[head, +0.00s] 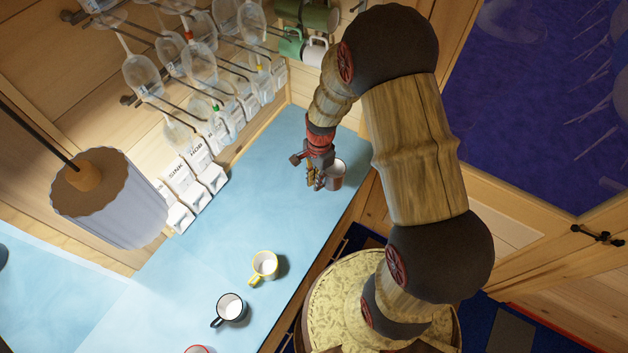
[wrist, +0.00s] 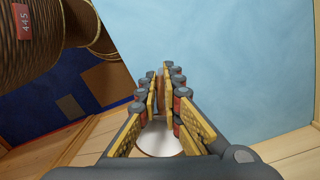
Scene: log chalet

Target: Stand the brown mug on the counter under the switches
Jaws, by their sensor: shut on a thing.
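My gripper (head: 317,181) is shut on the brown mug (head: 337,176), over the far right end of the blue counter (head: 250,206). The mug looks upright, with its pale inside showing. I cannot tell whether it touches the counter. In the wrist view, the yellow-padded fingers (wrist: 161,78) close around a brown part of the mug, and its white inside (wrist: 158,138) shows near the palm. The white switches (head: 199,172), labelled SINK and HOB among others, line the wooden wall behind the counter, left of my gripper.
A yellow mug (head: 264,266), a black-rimmed mug (head: 229,308) and a red-rimmed mug (head: 197,349) stand on the nearer counter. Glasses (head: 200,62) hang above the switches. A lamp (head: 110,200) hangs at left. The counter before the switches is clear.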

